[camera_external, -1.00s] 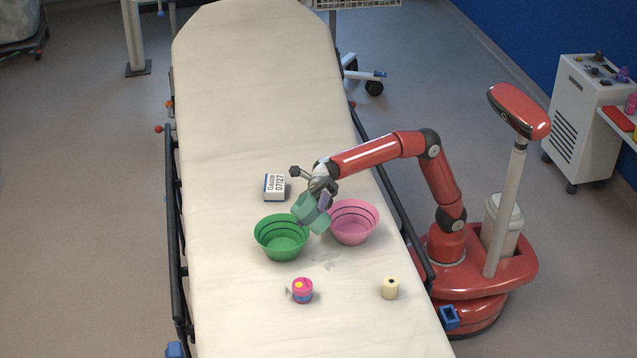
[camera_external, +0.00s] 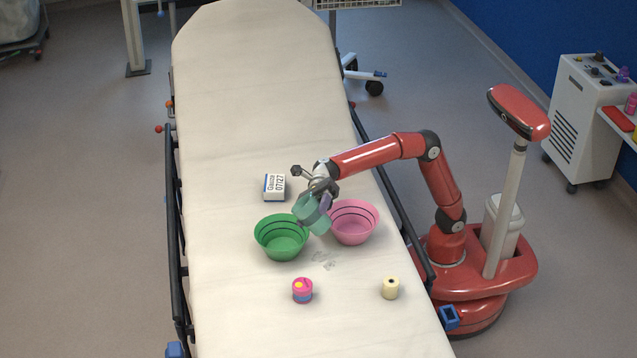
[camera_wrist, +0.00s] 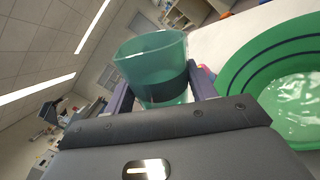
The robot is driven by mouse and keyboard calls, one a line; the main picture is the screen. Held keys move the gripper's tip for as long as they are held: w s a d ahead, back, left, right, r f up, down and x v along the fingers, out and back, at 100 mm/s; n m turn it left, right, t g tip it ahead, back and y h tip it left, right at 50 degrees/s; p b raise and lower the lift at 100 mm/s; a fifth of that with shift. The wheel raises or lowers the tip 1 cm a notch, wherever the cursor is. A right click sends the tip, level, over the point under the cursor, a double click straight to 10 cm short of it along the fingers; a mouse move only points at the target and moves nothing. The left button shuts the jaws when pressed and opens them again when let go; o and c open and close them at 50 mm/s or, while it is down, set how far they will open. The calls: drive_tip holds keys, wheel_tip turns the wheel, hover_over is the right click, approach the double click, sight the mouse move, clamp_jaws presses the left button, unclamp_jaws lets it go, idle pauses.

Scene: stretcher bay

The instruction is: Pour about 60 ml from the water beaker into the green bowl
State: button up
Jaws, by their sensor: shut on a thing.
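My gripper (camera_external: 322,190) is shut on the teal see-through water beaker (camera_external: 311,214). It holds the beaker tilted to the left, above the gap between the bowls, with its mouth by the right rim of the green bowl (camera_external: 282,252). In the wrist view the beaker (camera_wrist: 152,62) sits between the fingers (camera_wrist: 160,92) with liquid showing in it. The green bowl (camera_wrist: 238,75) fills the right of that view and has shiny clear liquid in its bottom. No falling stream can be made out.
A pink bowl (camera_external: 362,234) stands just right of the beaker. A white labelled box (camera_external: 274,187) lies behind the green bowl. A pink tub (camera_external: 302,291) and a cream roll (camera_external: 390,288) stand in front. The stretcher's far half is clear.

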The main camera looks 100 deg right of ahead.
drive_tip(key=shift+f, duration=0.1)
idle(0.7)
drive_tip(key=shift+f+n, duration=0.1)
drive_tip(key=shift+n, duration=0.4)
drive_tip(key=s+n, duration=0.1)
drive_tip(key=s+a+n, duration=0.1)
drive_tip(key=n, duration=0.1)
drive_tip(key=shift+s+a+g, duration=0.1)
drive_tip(key=shift+g, duration=0.2)
drive_tip(key=n, duration=0.1)
drive_tip(key=s+n, duration=0.1)
drive_tip(key=n, duration=0.1)
drive_tip(key=s+a+n, duration=0.1)
drive_tip(key=shift+f+n+h, duration=0.25)
drive_tip(key=shift+n+h, duration=0.15)
